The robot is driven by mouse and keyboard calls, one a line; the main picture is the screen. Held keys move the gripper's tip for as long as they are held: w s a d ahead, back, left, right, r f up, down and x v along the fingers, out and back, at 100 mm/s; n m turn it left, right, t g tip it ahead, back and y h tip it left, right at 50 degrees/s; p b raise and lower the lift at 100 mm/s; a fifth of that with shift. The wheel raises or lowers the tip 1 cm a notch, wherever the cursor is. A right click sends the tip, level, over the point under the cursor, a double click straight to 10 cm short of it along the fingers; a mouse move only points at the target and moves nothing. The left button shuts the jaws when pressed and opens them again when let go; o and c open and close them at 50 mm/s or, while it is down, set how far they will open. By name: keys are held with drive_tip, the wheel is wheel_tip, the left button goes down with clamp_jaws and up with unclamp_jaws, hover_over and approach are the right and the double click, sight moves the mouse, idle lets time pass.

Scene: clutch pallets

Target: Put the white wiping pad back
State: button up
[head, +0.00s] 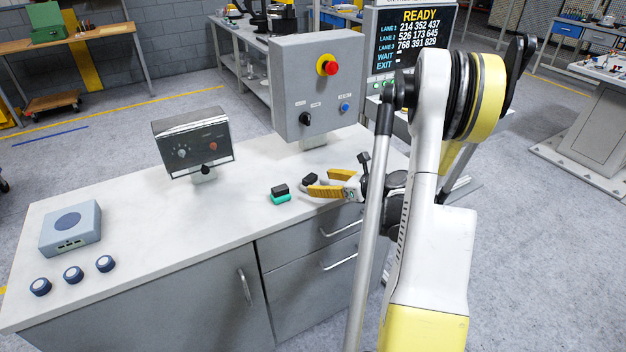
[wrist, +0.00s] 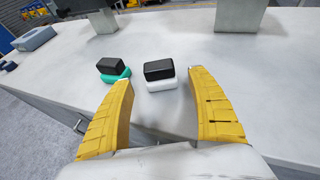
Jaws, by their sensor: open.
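The white wiping pad (wrist: 160,84) lies on the light worktop with a black block-shaped grip on top. It shows between and a little beyond the two yellow fingertips in the wrist view. In the head view mostly its black grip (head: 310,179) shows, and my fingers partly hide the pad. My gripper (head: 307,186) is open and low over the worktop, with its fingers pointing left toward the pad. In the wrist view my gripper (wrist: 160,88) has nothing clamped between its fingers.
A green pad with a black grip (head: 280,194) lies close by on the left. A grey control box with a red button (head: 318,85), a dial box (head: 194,142), a blue-grey box (head: 70,228) and several round knobs (head: 73,274) stand on the worktop (head: 165,240). The front middle is clear.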

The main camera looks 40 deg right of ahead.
drive_tip(key=p+v, duration=0.1)
drive_tip(key=v, duration=0.6)
drive_tip(key=w+a+r+n+g, duration=0.1)
drive_tip(key=a+r+n+g, duration=0.25)
drive_tip(key=a+n, duration=0.65)
drive_tip(key=w+a+r+n+g, duration=0.15)
drive_tip(key=a+r+n, duration=0.35)
drive_tip(key=a, duration=0.8)
drive_tip(key=s+a+r+n+g+h, duration=0.1)
drive_tip(key=s+a+r+n+h, duration=0.1)
drive_tip(key=s+a+n, duration=0.9)
drive_tip(key=a+r+n, duration=0.1)
drive_tip(key=a+n, duration=0.1)
drive_tip(key=n, duration=0.6)
drive_tip(key=shift+s, duration=0.4)
drive_tip(key=shift+a, duration=0.2)
